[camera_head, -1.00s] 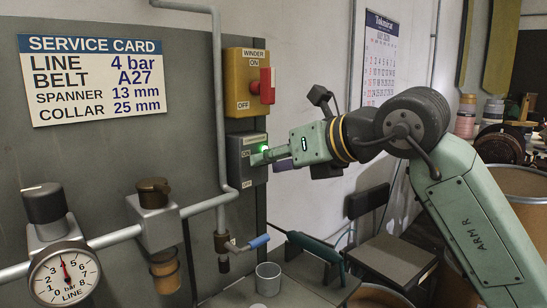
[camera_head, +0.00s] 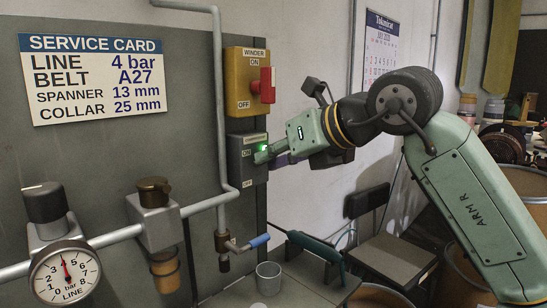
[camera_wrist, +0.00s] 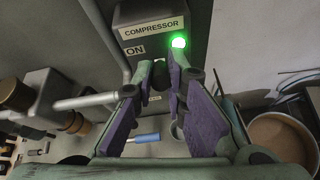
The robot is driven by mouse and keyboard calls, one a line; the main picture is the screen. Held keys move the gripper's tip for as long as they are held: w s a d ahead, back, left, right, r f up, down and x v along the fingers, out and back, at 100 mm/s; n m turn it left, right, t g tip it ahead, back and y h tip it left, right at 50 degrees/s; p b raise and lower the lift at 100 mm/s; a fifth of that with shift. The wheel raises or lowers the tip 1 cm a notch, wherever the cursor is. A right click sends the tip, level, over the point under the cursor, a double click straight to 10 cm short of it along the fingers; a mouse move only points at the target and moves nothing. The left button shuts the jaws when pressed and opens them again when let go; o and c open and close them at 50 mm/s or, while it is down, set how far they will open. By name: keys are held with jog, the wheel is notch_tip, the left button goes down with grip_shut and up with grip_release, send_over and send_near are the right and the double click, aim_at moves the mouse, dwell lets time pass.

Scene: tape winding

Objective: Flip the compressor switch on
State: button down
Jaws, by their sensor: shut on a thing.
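The grey compressor switch box (camera_head: 235,163) is on the panel below the winder switch. In the wrist view the box (camera_wrist: 190,15) carries the labels COMPRESSOR and ON, and a green lamp (camera_wrist: 179,42) on it is lit. My gripper (camera_head: 261,157) is at the front of the box, tilted down toward it. In the wrist view its purple-padded fingers (camera_wrist: 160,76) converge just below the ON label, shut on the compressor switch's lever. The lever is mostly hidden between the fingertips, so its exact position is hard to see.
The winder switch (camera_head: 247,66) with a red handle sits just above. A grey vertical pipe (camera_head: 218,110) runs close to the left of the box. A blue-handled valve (camera_head: 259,241), a cup (camera_head: 268,278) and a pressure gauge (camera_head: 65,273) are lower down.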

jog(key=c, duration=1.6)
grip_release()
jog(key=v, duration=1.2)
